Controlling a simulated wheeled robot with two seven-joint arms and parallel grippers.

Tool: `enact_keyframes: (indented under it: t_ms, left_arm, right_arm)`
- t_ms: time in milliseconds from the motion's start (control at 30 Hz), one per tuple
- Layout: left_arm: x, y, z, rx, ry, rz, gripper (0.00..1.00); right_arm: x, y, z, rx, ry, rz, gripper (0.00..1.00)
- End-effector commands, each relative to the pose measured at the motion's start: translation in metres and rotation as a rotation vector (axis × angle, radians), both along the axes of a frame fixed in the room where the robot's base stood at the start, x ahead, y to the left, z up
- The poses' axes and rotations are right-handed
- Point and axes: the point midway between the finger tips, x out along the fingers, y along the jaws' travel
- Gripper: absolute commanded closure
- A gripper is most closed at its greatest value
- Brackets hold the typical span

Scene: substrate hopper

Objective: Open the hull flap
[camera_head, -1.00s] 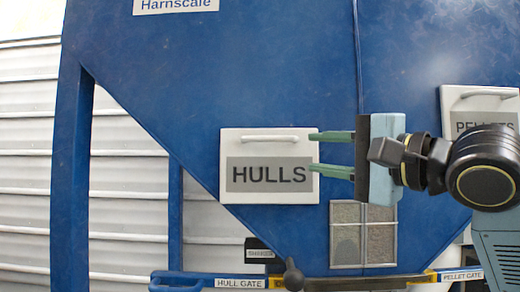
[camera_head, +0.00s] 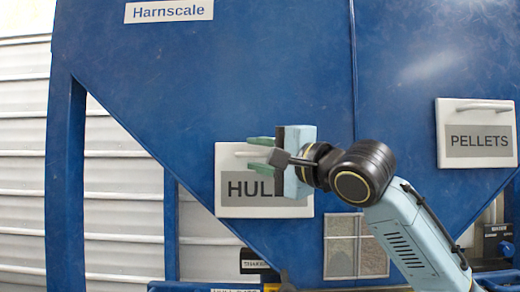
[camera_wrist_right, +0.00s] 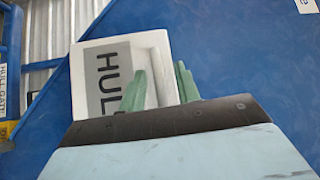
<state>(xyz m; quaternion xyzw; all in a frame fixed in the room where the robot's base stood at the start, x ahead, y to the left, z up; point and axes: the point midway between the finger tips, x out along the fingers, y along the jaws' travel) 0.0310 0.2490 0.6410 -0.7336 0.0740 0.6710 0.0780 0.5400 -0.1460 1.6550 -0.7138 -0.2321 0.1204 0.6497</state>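The hull flap (camera_head: 232,202) is a white panel with a grey HULLS label on the blue hopper, and it looks shut. Its white bar handle runs along the top and is partly hidden behind my right gripper (camera_head: 259,153). In the right wrist view the flap (camera_wrist_right: 85,58) shows with its handle (camera_wrist_right: 161,75) lying between the two green fingers of my right gripper (camera_wrist_right: 160,85). The fingers are apart, so the gripper is open. I cannot tell whether they touch the handle. My left gripper is not in view.
A white PELLETS flap (camera_head: 477,118) with its own handle is at the right. A blue frame leg (camera_head: 66,180) stands at the left.

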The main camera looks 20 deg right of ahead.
Motion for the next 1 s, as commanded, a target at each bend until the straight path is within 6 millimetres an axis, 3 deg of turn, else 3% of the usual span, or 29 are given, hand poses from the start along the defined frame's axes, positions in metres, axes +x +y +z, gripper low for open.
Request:
enact_keyframes:
  t_ms: [267,533,1000]
  left_arm:
    - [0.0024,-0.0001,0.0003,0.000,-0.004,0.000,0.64]
    - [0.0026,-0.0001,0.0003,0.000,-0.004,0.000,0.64]
    - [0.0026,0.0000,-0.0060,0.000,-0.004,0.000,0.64]
  right_arm:
    - [0.0011,0.0006,0.0000,0.000,-0.001,0.000,0.67]
    - [0.0008,0.0004,-0.0001,0.000,0.000,0.000,1.00]
    - [-0.0021,0.0040,-0.0036,-0.007,-0.026,0.005,1.00]
